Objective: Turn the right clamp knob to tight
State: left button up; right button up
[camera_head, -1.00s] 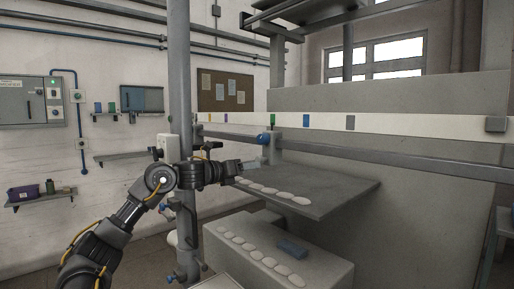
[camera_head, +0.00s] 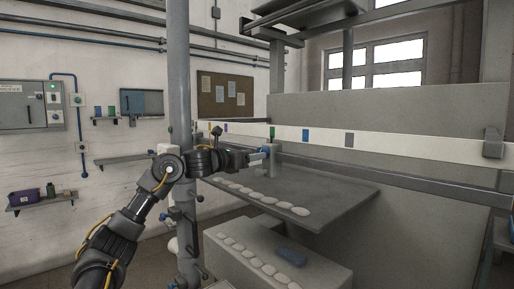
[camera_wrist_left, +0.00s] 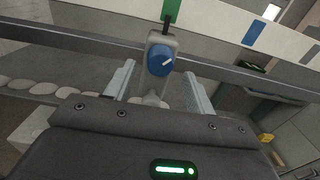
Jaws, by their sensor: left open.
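The blue clamp knob (camera_wrist_left: 160,60) with a white pointer mark, slanting up to the right, sits on a grey clamp body (camera_wrist_left: 162,38) on the rail. In the head view the clamp (camera_head: 273,157) is just right of my left fingertips, and the knob is largely hidden by them. My left gripper (camera_head: 260,156) is open and empty. In the left wrist view its two fingers (camera_wrist_left: 158,70) stand on either side of the knob, with the knob between or just beyond the tips. I cannot tell whether they touch it. My right gripper is not in view.
A long rail (camera_head: 400,179) runs below a white strip with colour marks; the green mark (camera_head: 272,132) is above the clamp. A grey shelf (camera_head: 325,195) with several pale discs lies below. A vertical post (camera_head: 178,80) stands beside my left arm. A grey block (camera_head: 493,143) sits far right.

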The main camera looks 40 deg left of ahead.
pick_arm(q)
jog(key=shift+w+d+p, duration=0.1)
jog(key=shift+w+p, duration=0.25)
jog(key=shift+w, duration=0.8)
jog(key=c, duration=1)
jog(key=shift+o, duration=0.2)
jog(key=shift+r+n+p, duration=0.15)
jog(key=shift+n+p, duration=1.05)
jog(key=shift+n, duration=6.7)
